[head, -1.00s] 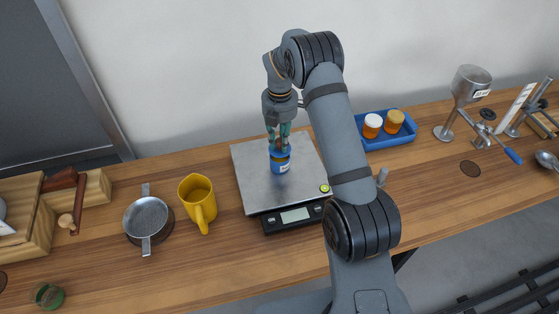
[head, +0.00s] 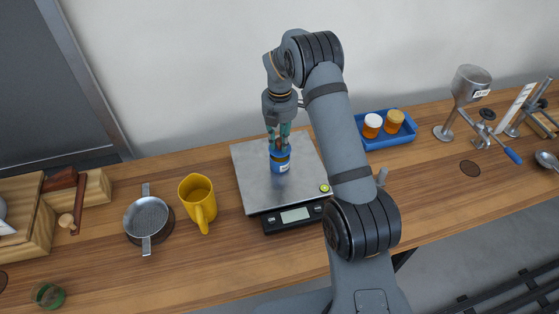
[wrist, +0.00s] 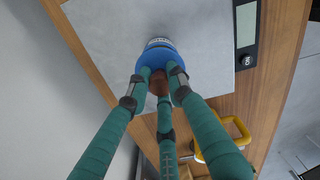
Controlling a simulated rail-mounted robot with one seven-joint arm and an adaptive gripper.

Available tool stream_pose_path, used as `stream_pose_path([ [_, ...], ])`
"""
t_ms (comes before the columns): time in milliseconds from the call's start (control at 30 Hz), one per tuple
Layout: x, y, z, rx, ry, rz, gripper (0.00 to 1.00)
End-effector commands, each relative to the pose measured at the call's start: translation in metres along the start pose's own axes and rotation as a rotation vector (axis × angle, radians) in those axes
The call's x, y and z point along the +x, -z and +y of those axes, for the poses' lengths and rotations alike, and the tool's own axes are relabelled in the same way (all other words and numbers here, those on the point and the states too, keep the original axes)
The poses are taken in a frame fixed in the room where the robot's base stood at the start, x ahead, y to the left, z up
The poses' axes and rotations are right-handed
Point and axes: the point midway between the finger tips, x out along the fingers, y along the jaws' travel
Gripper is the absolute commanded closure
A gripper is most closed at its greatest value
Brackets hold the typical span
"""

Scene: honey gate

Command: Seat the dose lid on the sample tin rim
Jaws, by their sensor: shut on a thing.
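The sample tin (head: 275,165) is blue with a white label and stands on the scale's steel plate. In the wrist view its labelled side (wrist: 158,42) shows past the blue lid. The dose lid (wrist: 151,62) appears as a blue disc with a brown knob (wrist: 159,82), over the top of the tin. My gripper (head: 279,142) is above the tin, its teal fingers pointing down. In the wrist view the gripper (wrist: 160,80) is closed around the knob. The fingers hide part of the lid, and I cannot tell whether it lies flush on the rim.
The scale (head: 247,170) has its display at the front. A yellow mug (head: 197,198) and a metal sieve (head: 147,217) stand to its left. A blue tray (head: 390,143) with two orange jars is to the right, behind my arm. A metal funnel stand (head: 468,88) is farther right.

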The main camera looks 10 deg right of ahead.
Motion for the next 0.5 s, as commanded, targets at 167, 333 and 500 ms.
stream_pose_path([
  [167,0.0004,0.0,0.0,0.0,0.0,0.0,0.97],
  [333,0.0026,0.0,0.0,0.0,0.0,0.0,0.97],
  [500,0.0053,0.0,0.0,0.0,0.0,0.0,0.97],
])
